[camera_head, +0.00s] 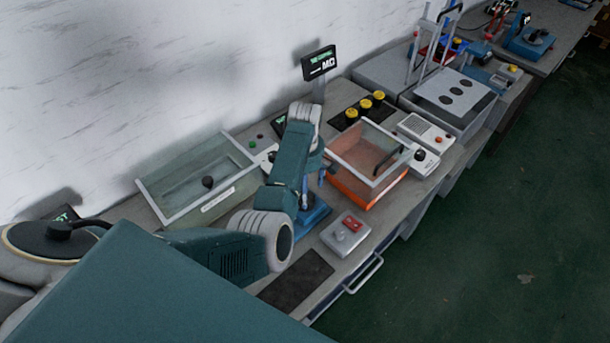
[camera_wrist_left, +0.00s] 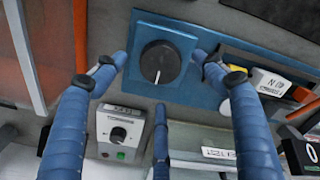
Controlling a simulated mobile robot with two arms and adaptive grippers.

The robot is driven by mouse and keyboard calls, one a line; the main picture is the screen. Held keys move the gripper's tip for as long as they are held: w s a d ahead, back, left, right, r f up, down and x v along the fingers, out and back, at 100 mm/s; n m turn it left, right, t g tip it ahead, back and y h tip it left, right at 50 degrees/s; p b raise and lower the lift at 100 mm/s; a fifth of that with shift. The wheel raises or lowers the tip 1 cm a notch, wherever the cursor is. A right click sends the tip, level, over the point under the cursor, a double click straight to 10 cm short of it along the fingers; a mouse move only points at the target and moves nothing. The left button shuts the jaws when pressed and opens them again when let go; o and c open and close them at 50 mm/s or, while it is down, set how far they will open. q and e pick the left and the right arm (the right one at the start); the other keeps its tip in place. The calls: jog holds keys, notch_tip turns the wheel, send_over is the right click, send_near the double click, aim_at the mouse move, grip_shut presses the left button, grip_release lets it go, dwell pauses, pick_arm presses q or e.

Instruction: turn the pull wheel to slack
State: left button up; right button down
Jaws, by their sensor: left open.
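In the left wrist view, a round black wheel (camera_wrist_left: 160,62) with a white mark pointing down the picture sits on a blue plate (camera_wrist_left: 205,97). I take it to be the pull wheel. My left gripper (camera_wrist_left: 159,62) is open, with blue fingers on the left and right of the wheel and another below it in the picture. No finger clearly touches the wheel. In the head view my left arm hides the wheel and most of the gripper; part of the blue base (camera_head: 314,214) shows beside it. My right gripper is not in view.
A grey box (camera_wrist_left: 121,133) with a small dial lies below the wheel. In the head view, an orange-based clear bin (camera_head: 352,190) stands right of my arm and a glass-lidded tank (camera_head: 165,212) left. A box with a red part (camera_head: 345,234) sits near the bench edge.

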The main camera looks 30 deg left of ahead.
pick_arm(q)
notch_tip(320, 180, up, 7)
dwell(0.3)
dwell(0.5)
